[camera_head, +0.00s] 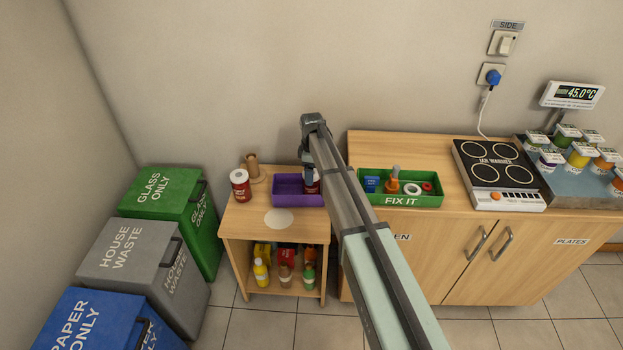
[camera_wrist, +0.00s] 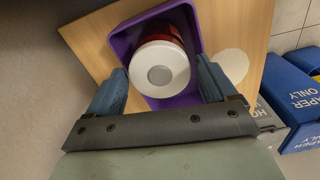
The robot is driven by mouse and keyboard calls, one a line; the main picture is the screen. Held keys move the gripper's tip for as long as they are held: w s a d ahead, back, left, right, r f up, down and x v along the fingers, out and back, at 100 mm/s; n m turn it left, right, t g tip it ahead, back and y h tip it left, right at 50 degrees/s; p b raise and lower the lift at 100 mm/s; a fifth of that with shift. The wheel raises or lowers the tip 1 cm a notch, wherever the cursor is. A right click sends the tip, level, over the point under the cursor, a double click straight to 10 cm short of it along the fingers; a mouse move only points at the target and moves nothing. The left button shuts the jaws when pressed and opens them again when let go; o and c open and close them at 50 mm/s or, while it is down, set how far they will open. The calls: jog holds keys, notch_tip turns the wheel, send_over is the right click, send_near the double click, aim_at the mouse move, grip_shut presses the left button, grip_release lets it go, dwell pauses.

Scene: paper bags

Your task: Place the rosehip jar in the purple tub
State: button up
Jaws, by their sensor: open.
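The purple tub (camera_head: 290,200) stands on the small wooden shelf unit. A red jar (camera_head: 313,187) is in its right part, partly hidden by my arm; its label cannot be read. In the wrist view, the jar's white lid (camera_wrist: 160,67) faces the camera, with the purple tub wall (camera_wrist: 122,46) around it. My gripper (camera_wrist: 160,80) is open, with its blue fingers apart on either side of the lid. In the head view, my gripper (camera_head: 309,172) is above the tub's right part. Another red jar with a white lid (camera_head: 240,187) stands left of the tub, its label too small to read.
A brown cardboard piece (camera_head: 253,168) stands behind the left jar. A pale round mat (camera_head: 279,219) lies bare in front of the tub. A green FIX IT tray (camera_head: 400,201) is to the right.

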notch_tip(320, 180, up, 7)
jog(key=shift+r, duration=0.1)
